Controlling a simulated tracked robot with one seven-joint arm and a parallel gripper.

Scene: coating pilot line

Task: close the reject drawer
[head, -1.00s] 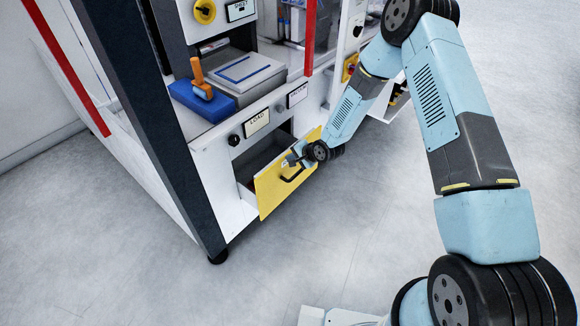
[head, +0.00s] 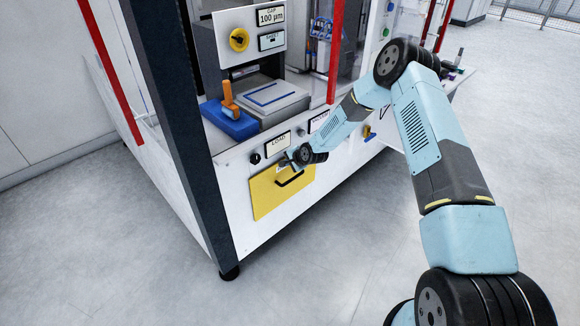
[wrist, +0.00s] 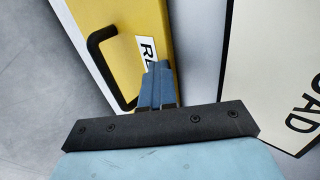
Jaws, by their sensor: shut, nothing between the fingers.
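The reject drawer has a yellow front (head: 270,199) with a black bar handle (head: 290,180). In the head view the front sits about flush with the white machine panel, and no opening shows above it. In the wrist view the yellow front (wrist: 137,22) fills the upper middle, with the handle (wrist: 100,62) on its left and a partly covered white label (wrist: 146,48). My gripper (head: 284,163) is at the top edge of the front, above the handle. In the wrist view its blue fingers (wrist: 158,72) are together and empty, over the label. Whether they touch the front is unclear.
Above the drawer are a black knob (head: 255,158) and a LOAD label (head: 278,143). A blue block (head: 228,122) with an orange-handled tool (head: 229,98) stands on the machine deck. A dark post (head: 190,130) rises left of the drawer. The floor in front is clear.

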